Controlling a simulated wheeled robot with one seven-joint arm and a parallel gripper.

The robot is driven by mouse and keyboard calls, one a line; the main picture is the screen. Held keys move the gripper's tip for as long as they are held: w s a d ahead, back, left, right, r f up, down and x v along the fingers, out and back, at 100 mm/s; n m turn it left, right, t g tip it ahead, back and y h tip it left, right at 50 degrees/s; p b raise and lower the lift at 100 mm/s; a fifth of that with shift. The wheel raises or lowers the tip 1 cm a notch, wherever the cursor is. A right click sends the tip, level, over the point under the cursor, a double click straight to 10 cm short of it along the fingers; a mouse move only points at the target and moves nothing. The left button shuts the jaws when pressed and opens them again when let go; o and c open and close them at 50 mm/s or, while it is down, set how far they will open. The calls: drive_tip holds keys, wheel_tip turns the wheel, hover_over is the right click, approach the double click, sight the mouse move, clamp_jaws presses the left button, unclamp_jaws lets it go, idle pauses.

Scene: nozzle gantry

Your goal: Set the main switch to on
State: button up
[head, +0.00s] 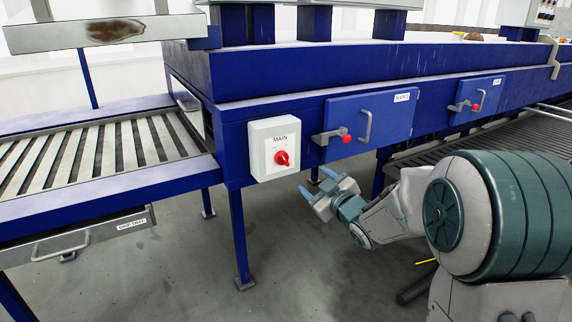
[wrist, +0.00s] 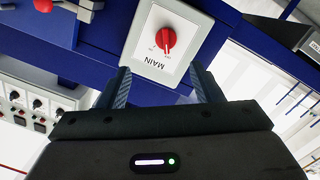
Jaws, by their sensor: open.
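The main switch is a red rotary knob (head: 282,158) on a light grey box (head: 262,136) labelled MAIN, fixed to the front of the blue frame. In the wrist view the red knob (wrist: 166,40) shows upside down on the box face (wrist: 178,66), ahead of my fingers. Its marks are too small to read surely, so I cannot tell its setting. My gripper (head: 325,187) is open and empty, below and to the right of the box in the head view. In the wrist view its two fingers (wrist: 165,88) stand apart, with the knob beyond their tips, not touched.
Right of the box are a blue door (head: 372,122) with a red-knobbed latch (head: 334,136) and a smaller door (head: 478,98) with a similar latch. A slatted bed (head: 100,150) and a drip tray drawer (head: 85,238) stand left. Open floor lies below the box.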

sight(285, 160)
drive_tip(key=shift+n+y, duration=0.4)
drive_tip(key=shift+y, duration=0.1)
drive_tip(key=x, duration=0.5)
drive_tip(key=p+x, duration=0.1)
drive_tip(key=x, duration=0.8)
drive_tip(key=shift+a, duration=0.55)
drive_tip(key=c, duration=1)
